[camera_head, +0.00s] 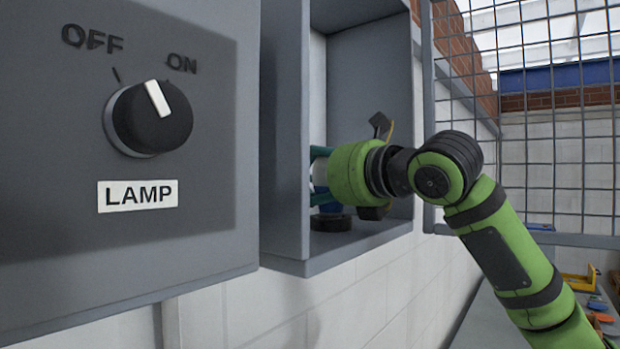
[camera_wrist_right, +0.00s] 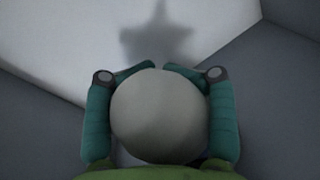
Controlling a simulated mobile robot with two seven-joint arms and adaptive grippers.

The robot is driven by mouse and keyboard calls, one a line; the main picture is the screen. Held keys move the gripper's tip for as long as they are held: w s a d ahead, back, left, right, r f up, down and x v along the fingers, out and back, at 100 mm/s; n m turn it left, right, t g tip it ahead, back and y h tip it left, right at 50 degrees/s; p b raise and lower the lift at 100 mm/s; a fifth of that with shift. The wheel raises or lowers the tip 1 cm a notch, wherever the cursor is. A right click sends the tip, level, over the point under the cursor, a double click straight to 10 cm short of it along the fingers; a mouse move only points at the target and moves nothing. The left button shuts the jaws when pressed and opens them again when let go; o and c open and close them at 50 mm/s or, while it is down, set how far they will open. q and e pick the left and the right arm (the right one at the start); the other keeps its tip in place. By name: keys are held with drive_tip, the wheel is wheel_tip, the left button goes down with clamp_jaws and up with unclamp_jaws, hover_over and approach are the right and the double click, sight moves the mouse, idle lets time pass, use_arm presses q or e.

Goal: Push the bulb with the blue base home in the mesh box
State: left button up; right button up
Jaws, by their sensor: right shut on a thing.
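My right gripper (camera_head: 322,178) reaches into the open grey box (camera_head: 370,95) from the right. Its teal fingers are shut around a pale round bulb (camera_wrist_right: 158,115), with one finger on each side of the globe in the right wrist view (camera_wrist_right: 160,75). In the head view only a pale sliver of the bulb (camera_head: 319,173) shows by the fingers. A blue part (camera_head: 331,208) shows just below, above a dark round socket (camera_head: 331,222) on the box floor. The gripper hides how the base meets the socket. My left gripper is not in view.
The mesh door (camera_head: 540,130) stands open at the right of the box. Coloured items (camera_head: 590,290) lie on a bench at lower right.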

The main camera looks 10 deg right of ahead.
drive_tip(key=shift+w+a+f, duration=0.15)
drive_tip(key=shift+f, duration=0.5)
drive_tip(key=o, duration=1.5)
drive_tip(key=shift+r, duration=0.2)
drive_tip(key=shift+o, duration=0.7)
drive_tip(key=shift+o, duration=1.1)
drive_tip(key=shift+r, duration=0.15)
drive_tip(key=shift+r, duration=0.1)
wheel_tip(320, 180, up, 7)
drive_tip(key=shift+p, duration=0.35)
